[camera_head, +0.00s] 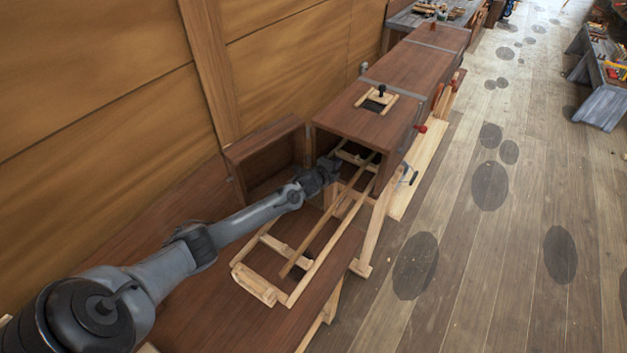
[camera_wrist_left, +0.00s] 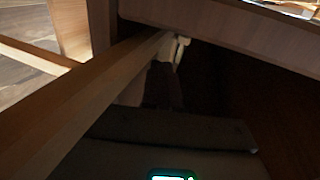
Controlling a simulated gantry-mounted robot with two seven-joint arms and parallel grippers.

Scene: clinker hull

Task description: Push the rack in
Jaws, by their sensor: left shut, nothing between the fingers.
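The rack (camera_head: 308,276) is a long, pale wooden frame with rails and cross slats. Its near end sticks out of the long brown wooden box (camera_head: 362,127), and its far end lies inside the box's open mouth. My left gripper (camera_head: 327,168) is shut at the mouth, by the rack's left side, with nothing seen between its fingers. I cannot tell whether it touches the rack. In the left wrist view a wooden bar (camera_wrist_left: 85,103) runs past the dark gripper; the box interior is dark. My right gripper is not in view.
A brown door (camera_head: 265,152) stands open left of the mouth, close to my left arm. A small hatch with a black knob (camera_head: 381,92) is on top of the box. A wooden wall (camera_head: 110,60) rises on the left. The plank floor on the right is open.

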